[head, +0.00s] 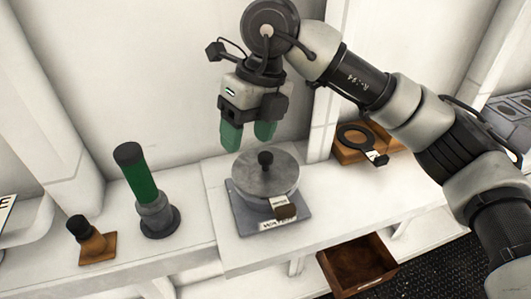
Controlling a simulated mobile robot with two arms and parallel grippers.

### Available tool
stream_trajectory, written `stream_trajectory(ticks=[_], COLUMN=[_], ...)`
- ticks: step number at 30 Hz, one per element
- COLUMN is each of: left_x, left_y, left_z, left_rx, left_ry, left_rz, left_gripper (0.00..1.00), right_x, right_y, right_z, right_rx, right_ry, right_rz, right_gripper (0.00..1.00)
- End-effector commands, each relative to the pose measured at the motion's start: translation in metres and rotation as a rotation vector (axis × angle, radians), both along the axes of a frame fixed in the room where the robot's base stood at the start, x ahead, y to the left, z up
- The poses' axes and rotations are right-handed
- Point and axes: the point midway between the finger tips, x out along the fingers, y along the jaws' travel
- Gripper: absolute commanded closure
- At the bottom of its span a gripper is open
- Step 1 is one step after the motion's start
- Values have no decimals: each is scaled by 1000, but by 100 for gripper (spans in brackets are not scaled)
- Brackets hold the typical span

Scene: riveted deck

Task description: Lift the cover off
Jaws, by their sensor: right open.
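The cover (257,178) is a round grey metal lid with a black knob (265,159) on top. My right gripper (248,142) has green fingers, points down and is open and empty. It is above and just behind the knob in the picture, apart from it. My left gripper is not in view.
A green cylinder on a grey stand (140,178) and a small black-knobbed item on a wooden base (95,243) stand at left. A wooden block with a black ring (350,154) is at right. An open wooden drawer (355,265) juts out below the shelf.

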Motion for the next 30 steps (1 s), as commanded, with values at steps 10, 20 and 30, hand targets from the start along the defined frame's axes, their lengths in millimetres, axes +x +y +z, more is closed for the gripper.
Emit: stream_trajectory(ticks=[10, 20, 30], left_x=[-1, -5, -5], left_y=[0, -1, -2], left_z=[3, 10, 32], left_rx=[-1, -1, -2], left_ry=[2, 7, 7], left_rz=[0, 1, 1], left_gripper=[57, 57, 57], right_x=[19, 19, 21], right_y=[-34, -33, -28], right_z=[0, -36, -80], right_rx=[-232, -228, -227], right_ry=[-96, -98, -96], right_rz=[-93, -91, -90], right_gripper=[40, 40, 40])
